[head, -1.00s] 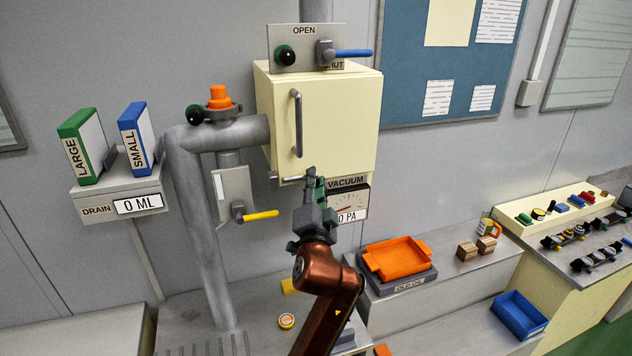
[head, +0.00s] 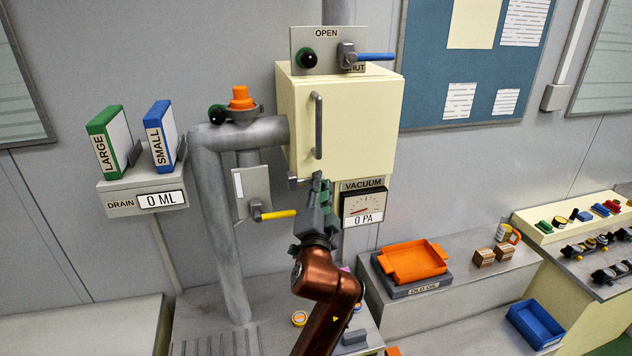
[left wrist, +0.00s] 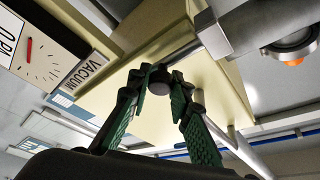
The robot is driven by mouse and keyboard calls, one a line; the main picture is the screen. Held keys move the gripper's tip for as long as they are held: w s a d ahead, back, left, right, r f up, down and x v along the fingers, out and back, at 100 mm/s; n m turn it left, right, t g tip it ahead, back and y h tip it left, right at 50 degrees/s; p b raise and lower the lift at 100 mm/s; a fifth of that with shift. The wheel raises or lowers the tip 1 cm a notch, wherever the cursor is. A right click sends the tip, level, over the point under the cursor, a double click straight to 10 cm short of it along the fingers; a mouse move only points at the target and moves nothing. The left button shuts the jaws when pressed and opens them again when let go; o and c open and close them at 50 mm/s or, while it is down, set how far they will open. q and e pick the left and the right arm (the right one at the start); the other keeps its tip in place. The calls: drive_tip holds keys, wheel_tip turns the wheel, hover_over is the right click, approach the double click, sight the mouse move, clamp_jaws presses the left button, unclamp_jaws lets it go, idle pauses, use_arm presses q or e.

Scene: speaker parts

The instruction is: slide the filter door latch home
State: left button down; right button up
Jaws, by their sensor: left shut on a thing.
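The cream filter box (head: 345,120) hangs on the wall with its door closed and a grey vertical handle (head: 318,125) on the front. The grey latch rod (head: 303,179) lies along the door's bottom edge, beside a small bracket at the left corner. My left gripper (head: 318,180) is just under the door, shut on the latch's end. In the left wrist view the dark round latch knob (left wrist: 158,82) sits between the green fingertips of my left gripper (left wrist: 166,88). The fingers partly hide the rod. My right gripper is out of view.
The vacuum gauge (head: 363,205) hangs close to the right of my gripper. A thick grey pipe (head: 215,220) and a valve with a yellow lever (head: 278,214) are on the left. An orange tray (head: 412,260) stands on the bench at lower right.

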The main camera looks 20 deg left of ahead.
use_arm(q)
drive_tip(key=shift+a, duration=0.15)
drive_tip(key=c, duration=2.1)
unclamp_jaws()
drive_tip(key=o, duration=0.4)
drive_tip(key=shift+a, duration=0.1)
drive_tip(key=shift+c, duration=0.2)
drive_tip(key=shift+s, duration=0.15)
drive_tip(key=v, duration=1.1)
drive_tip(key=shift+s, duration=0.3)
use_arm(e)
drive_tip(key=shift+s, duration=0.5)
use_arm(q)
drive_tip(key=shift+f, duration=0.15)
